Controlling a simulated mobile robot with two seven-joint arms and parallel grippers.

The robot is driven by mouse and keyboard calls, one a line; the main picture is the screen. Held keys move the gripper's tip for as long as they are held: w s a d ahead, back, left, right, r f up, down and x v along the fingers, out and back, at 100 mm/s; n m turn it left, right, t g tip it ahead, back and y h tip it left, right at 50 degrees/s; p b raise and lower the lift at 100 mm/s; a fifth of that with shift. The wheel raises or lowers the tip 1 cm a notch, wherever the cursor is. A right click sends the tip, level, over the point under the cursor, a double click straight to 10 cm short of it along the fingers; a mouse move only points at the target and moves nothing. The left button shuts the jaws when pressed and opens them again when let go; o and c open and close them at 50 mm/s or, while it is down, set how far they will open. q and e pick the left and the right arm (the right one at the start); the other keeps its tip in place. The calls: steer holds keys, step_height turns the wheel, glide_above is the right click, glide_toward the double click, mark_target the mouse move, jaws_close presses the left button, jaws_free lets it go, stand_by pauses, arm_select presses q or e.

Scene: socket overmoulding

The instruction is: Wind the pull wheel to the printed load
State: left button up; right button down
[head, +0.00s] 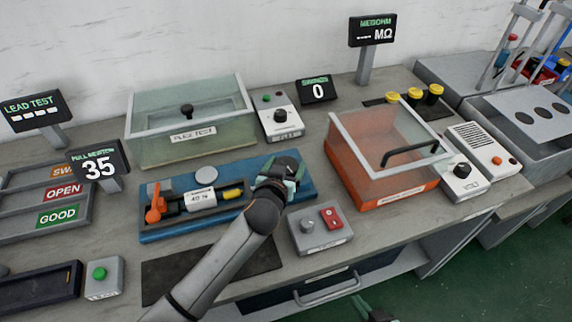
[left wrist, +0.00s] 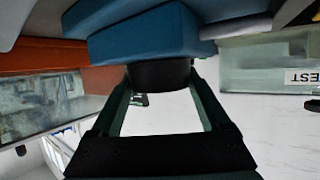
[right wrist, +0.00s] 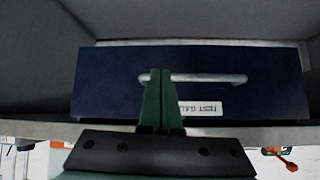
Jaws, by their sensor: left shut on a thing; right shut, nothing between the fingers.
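The blue pull tester (head: 160,233) lies on the bench, with an orange clamp (head: 156,205) at its left end and a white label (head: 201,198) that seems to read 40 N. The pull display (head: 98,166) reads 35. My left gripper (head: 290,172) is at the tester's right end. In the left wrist view its fingers are shut around the black pull wheel (left wrist: 160,75); in the head view the gripper mostly hides the wheel. My right gripper (right wrist: 163,78) is shut and empty, low in front of the bench. Its green fingertips barely show in the head view (head: 368,312).
A dark blue drawer (right wrist: 120,85) with a bar handle faces my right gripper; whether they touch is unclear. A red-switch box (head: 320,232) stands right of the tester. Lidded boxes stand behind (head: 190,135) and to the right (head: 395,190). A dark mat (head: 170,275) lies in front.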

arm_select(q)
steer(key=c, duration=0.4)
steer(key=m+h+p, duration=0.1)
steer(key=h+p, duration=0.1)
steer(key=p, duration=0.1)
steer(key=shift+r+m+g, duration=0.25)
steer(key=shift+m+g, duration=0.05)
steer(key=shift+m, duration=0.1)
steer(key=shift+f+m+h+p, duration=0.25)
steer(key=shift+m+h+p, duration=0.35)
steer(key=shift+h+p, duration=0.15)
steer(key=shift+g, duration=0.3)
steer(key=o, duration=1.2)
steer(key=shift+o, duration=0.2)
steer(key=v, duration=1.2)
steer(key=shift+s+p, duration=0.25)
steer(key=shift+p, duration=0.2)
steer(key=shift+a, duration=0.1)
